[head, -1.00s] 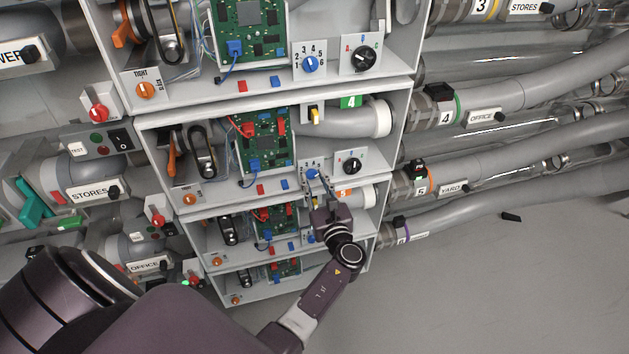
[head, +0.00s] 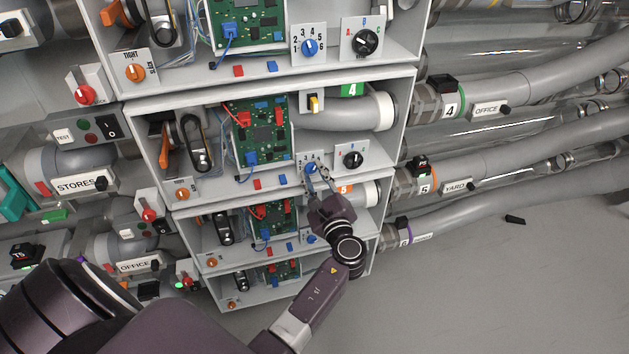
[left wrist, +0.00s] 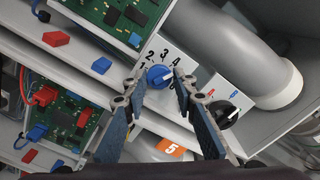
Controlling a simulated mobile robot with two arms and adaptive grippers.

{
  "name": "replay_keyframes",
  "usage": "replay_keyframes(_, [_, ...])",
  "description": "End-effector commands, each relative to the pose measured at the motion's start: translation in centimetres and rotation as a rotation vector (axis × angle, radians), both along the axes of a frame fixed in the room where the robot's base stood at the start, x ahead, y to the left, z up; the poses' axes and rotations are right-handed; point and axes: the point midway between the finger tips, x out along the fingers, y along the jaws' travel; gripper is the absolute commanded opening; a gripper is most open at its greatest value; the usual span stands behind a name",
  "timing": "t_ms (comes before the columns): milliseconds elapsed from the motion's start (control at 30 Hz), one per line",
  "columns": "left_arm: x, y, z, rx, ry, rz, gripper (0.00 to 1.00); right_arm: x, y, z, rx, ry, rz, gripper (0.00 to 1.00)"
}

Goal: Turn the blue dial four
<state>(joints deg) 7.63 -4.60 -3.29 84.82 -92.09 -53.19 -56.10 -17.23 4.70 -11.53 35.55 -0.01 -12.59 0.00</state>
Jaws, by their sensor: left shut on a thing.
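The blue dial (head: 310,168) sits on a white numbered plate at the lower front of the cabinet bay with the green 4 label. In the left wrist view the blue dial (left wrist: 158,76) has a white pointer that points right, on the lower side of the 4. My left gripper (head: 317,177) reaches up to the dial from below. In the left wrist view its two fingertips (left wrist: 159,79) are on either side of the dial, shut on it. The fingers hide part of the plate's numbers. My right gripper is not in view.
A black dial (head: 353,160) is close to the right of the blue dial. A circuit board (head: 262,132) and a grey pipe (head: 345,117) are in the same bay. The bay with the orange 5 label (head: 344,188) is just below. Another blue dial (head: 309,47) is in the bay above.

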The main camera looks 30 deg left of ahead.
Motion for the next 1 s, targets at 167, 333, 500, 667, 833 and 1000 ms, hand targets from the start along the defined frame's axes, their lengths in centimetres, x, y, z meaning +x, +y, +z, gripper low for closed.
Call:
replay_keyframes(167, [-0.07,0.23,-0.19,-0.048,-0.057,0.004,0.01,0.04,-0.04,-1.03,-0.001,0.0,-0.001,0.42])
replay_keyframes(333, [-0.08,0.25,-0.12,-0.072,-0.084,0.005,0.01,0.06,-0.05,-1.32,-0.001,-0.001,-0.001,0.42])
replay_keyframes(500, [-0.08,0.25,-0.03,-0.08,-0.093,0.005,0.01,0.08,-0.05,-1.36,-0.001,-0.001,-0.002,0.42])
replay_keyframes(667, [-0.09,0.26,-0.03,-0.08,-0.093,0.005,0.01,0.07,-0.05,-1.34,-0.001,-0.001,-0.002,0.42])
replay_keyframes(833, [-0.09,0.26,-0.03,-0.079,-0.093,0.005,0.3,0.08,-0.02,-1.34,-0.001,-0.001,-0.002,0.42])
replay_keyframes(1000, [-0.06,0.17,-0.03,-0.079,-0.093,0.003,0.41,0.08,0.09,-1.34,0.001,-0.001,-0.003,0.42])
